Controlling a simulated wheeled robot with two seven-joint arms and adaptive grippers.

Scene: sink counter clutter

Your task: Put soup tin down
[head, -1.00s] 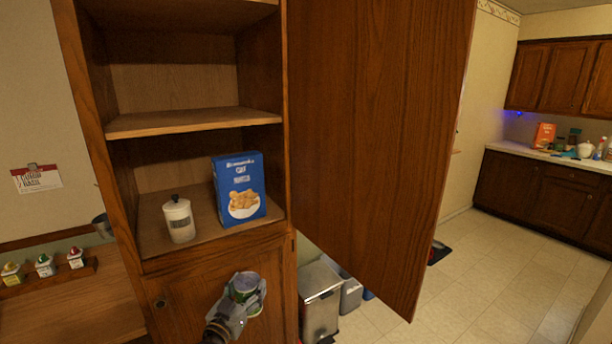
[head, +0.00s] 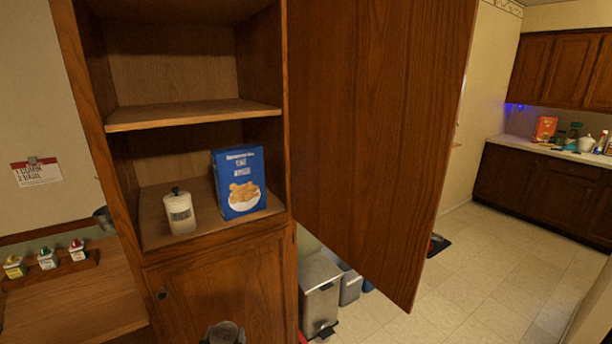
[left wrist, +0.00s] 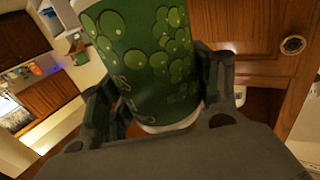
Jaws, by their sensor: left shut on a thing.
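The soup tin (left wrist: 145,55) fills the middle of the left wrist view. It has a green label with round pea-like shapes and pale rims. My left gripper (left wrist: 160,100) is shut on the tin, with a dark finger on each side of it. In the head view my left gripper (head: 224,333) shows at the bottom edge, in front of the lower cabinet door, and is mostly cut off. Only a dim top of the tin shows there. My right gripper is not in view.
The open cabinet's lower shelf (head: 160,238) holds a white canister (head: 180,213) and a blue box (head: 240,183). The upper shelf (head: 190,114) is bare. The open cabinet door (head: 370,150) hangs at the right. Bins (head: 319,290) stand on the floor below it.

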